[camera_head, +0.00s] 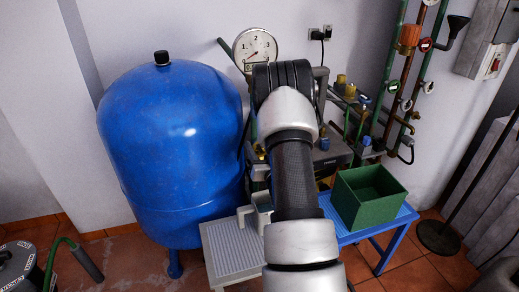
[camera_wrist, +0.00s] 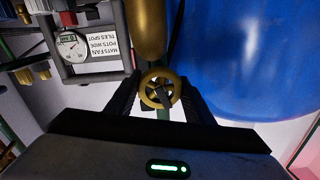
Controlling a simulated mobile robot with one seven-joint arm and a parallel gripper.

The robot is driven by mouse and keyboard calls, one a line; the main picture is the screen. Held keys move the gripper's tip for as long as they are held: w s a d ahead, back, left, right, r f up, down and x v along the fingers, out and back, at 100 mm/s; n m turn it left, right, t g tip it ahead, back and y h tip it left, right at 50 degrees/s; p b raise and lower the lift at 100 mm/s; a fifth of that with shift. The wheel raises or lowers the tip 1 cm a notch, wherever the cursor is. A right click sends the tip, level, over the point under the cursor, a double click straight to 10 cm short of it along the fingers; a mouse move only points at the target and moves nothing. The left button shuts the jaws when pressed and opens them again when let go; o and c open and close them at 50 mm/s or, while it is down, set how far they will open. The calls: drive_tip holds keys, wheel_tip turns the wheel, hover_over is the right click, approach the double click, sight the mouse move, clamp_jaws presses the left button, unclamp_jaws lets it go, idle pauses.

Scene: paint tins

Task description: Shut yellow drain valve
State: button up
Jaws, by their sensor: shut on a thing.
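The yellow drain valve's round spoked handwheel (camera_wrist: 149,98) shows in the middle of the wrist view, below a thick brass-coloured body (camera_wrist: 147,30). My gripper (camera_wrist: 160,101) has one dark finger on each side of the wheel and is shut on it. In the head view my arm covers most of the gripper and the valve. A small yellow part (camera_head: 259,151) shows just left of my arm, beside the tank. Which way the valve is turned cannot be told.
A big blue tank (camera_head: 170,140) stands close on the left. A dial gauge (camera_head: 255,50) is behind my arm. A green box (camera_head: 368,214) sits on a blue stand (camera_head: 400,219) at right. Pipes with valves (camera_head: 395,90) run up the wall. A small gauge (camera_wrist: 69,44) and label are near the valve.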

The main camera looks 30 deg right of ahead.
drive_tip(key=shift+r+m, duration=0.15)
drive_tip(key=shift+m, duration=1.85)
drive_tip(key=shift+w, duration=0.1)
drive_tip(key=o, duration=1)
drive_tip(key=shift+o, duration=0.2)
drive_tip(key=p+v, duration=0.1)
drive_tip(key=v, duration=1.6)
drive_tip(key=shift+s+p, duration=0.3)
drive_tip(key=shift+p, duration=0.05)
